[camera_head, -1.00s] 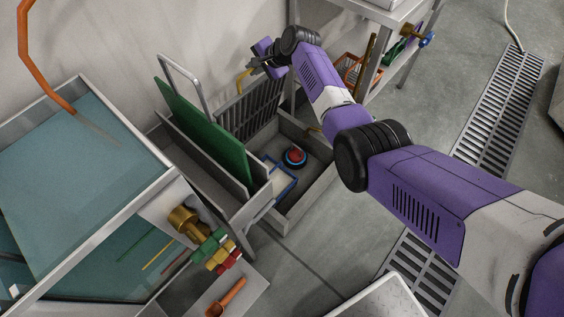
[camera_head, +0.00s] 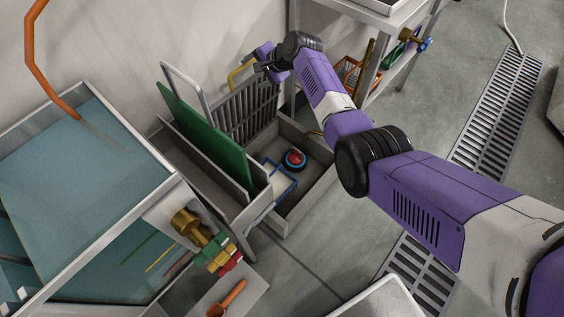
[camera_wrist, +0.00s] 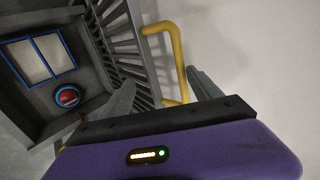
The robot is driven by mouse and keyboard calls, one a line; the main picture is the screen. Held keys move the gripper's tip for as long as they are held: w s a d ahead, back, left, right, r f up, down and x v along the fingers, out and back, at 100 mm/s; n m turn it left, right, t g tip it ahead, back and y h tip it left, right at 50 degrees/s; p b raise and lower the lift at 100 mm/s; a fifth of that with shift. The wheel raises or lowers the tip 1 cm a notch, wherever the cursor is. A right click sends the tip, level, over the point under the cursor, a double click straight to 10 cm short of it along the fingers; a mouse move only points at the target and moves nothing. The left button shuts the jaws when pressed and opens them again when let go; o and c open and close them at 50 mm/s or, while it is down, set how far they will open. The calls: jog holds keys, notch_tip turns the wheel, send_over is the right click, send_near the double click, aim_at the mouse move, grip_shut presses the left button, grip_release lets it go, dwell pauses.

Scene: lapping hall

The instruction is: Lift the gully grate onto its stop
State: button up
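The gully grate (camera_head: 246,112) is a dark slatted panel raised steeply at the wall side of the grey gully box (camera_head: 318,187). Its bent yellow handle (camera_head: 236,78) rises from the top edge. In the wrist view the grate (camera_wrist: 128,48) is at upper left, with the yellow handle (camera_wrist: 178,62) right of it. My gripper (camera_head: 262,62) is at the handle in the head view. In the wrist view my gripper (camera_wrist: 158,78) has its fingers apart, with the handle showing between and beyond them. I cannot make out the stop.
In the gully box are a red round object (camera_head: 295,158) with a blue ring and a blue-framed piece (camera_head: 277,180). A green board (camera_head: 205,130) and a metal hoop (camera_head: 186,78) stand left of the grate. A shelf unit (camera_head: 371,75) stands at right.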

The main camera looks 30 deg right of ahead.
jog(key=p+v, duration=0.6)
jog(key=p, duration=0.2)
dwell(0.5)
jog(key=shift+r, duration=0.1)
dwell(0.5)
jog(key=w+d+r+n+t+h, duration=0.1)
jog(key=d+r+n+t+h, duration=0.3)
jog(key=r, duration=0.4)
jog(key=s+a+r+n+p, duration=0.1)
jog(key=s+a+r+n, duration=0.2)
jog(key=s, duration=1.6)
jog(key=s+a+r+n+t+p, duration=0.1)
jog(key=s+a+r, duration=0.4)
jog(key=s, duration=1.5)
jog(key=s+a+r+n+t+p, duration=0.1)
jog(key=s+a+r+n+p, duration=0.2)
jog(key=s, duration=1.7)
jog(key=a+r+n, duration=0.1)
jog(key=n, duration=0.2)
jog(key=shift+a+r+y, duration=0.25)
jog(key=shift+a+y, duration=0.05)
jog(key=shift+y, duration=0.1)
